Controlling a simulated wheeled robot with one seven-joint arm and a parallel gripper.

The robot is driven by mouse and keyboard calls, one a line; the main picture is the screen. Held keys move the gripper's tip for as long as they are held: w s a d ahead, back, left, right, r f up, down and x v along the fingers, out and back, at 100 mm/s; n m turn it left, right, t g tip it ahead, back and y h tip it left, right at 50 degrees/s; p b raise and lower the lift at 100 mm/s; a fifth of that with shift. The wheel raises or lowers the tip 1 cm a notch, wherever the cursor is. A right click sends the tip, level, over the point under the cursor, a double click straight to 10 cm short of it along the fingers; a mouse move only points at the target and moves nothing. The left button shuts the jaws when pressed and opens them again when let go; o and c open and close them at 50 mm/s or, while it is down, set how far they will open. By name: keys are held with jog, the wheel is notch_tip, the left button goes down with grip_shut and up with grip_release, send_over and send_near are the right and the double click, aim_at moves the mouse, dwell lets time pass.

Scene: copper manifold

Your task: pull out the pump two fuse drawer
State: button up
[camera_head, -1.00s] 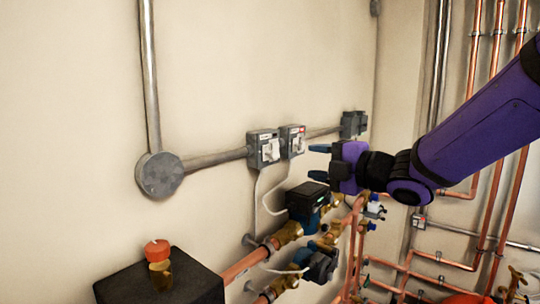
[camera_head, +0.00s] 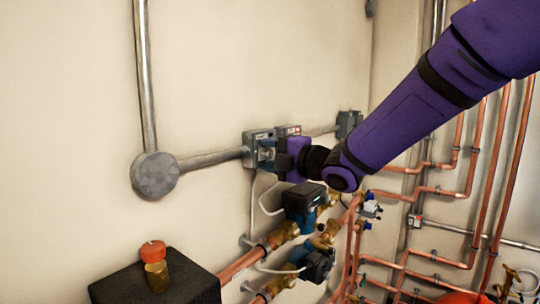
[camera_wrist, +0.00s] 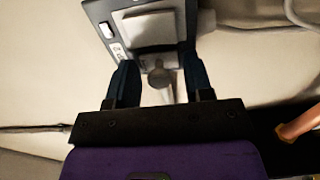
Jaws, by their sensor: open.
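Two grey switch boxes sit side by side on the wall conduit: the left box (camera_head: 251,137) and the right box (camera_head: 289,130), which has a red mark. My gripper (camera_head: 266,153) is in front of the left box and hides much of its face. In the wrist view, my open gripper (camera_wrist: 160,80) has its two blue fingers at one box's face. That box has a pale raised block (camera_wrist: 150,28), a small white piece and lettering that seems to include a "2". A small round grey knob-like part (camera_wrist: 161,77) lies between the fingers; I cannot tell whether they touch it.
A round grey junction box (camera_head: 155,175) is left on the wall. Pumps, including a black-topped one (camera_head: 303,198), and copper pipes are below my gripper. The wall above is clear.

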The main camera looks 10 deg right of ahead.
jog(key=shift+a, duration=0.1)
grip_shut()
jog(key=shift+v, duration=1.55)
grip_release()
send_near(272, 155)
jog(key=v, duration=0.3)
jog(key=shift+s+d+r, duration=0.1)
jog(key=shift+s+d, duration=0.1)
jog(key=shift+s, duration=0.1)
